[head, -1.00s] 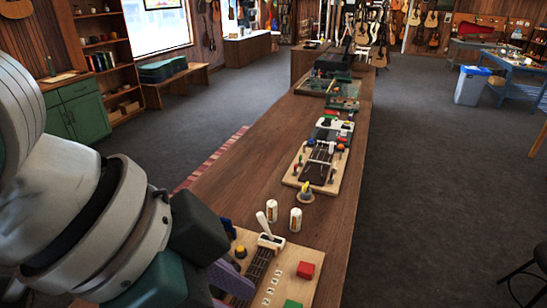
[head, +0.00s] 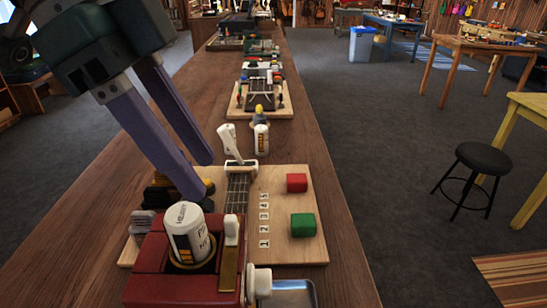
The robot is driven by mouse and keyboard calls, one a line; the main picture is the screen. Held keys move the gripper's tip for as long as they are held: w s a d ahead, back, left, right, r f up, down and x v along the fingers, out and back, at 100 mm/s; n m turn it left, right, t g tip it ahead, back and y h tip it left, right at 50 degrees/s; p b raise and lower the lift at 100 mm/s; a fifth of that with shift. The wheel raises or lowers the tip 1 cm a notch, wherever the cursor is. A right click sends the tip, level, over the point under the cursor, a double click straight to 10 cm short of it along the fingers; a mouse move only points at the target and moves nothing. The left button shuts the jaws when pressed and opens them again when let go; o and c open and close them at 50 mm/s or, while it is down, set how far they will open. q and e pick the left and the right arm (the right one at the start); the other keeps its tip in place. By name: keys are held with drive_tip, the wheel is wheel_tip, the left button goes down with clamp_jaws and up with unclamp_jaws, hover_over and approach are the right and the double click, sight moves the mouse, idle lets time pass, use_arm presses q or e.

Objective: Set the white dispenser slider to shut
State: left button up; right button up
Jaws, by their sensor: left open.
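A red block-like dispenser (head: 150,258) stands at the bottom of the head view, with a white labelled bottle (head: 187,222) seated in its round top. A small white slider tab (head: 231,229) stands at the far end of a brass strip (head: 228,272) on the dispenser's right side. My left gripper (head: 202,178) is open, its two purple fingers pointing down beyond the dispenser, above the wooden board's left part. It is apart from the slider and holds nothing that I can see. My right gripper is not in view.
A wooden board (head: 283,256) behind the dispenser carries a red block (head: 297,183), a green block (head: 303,225), a fretted strip and a white lever (head: 229,142). A white knob (head: 258,283) and a metal tray (head: 290,293) are at the dispenser's right. A white bottle (head: 261,139) stands farther back.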

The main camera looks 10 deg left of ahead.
sight(234, 218)
use_arm(q)
drive_tip(key=x, duration=0.7)
drive_tip(key=shift+d+f, duration=0.1)
drive_tip(key=shift+f, duration=0.05)
clamp_jaws()
drive_tip(key=shift+p, duration=0.3)
idle(0.9)
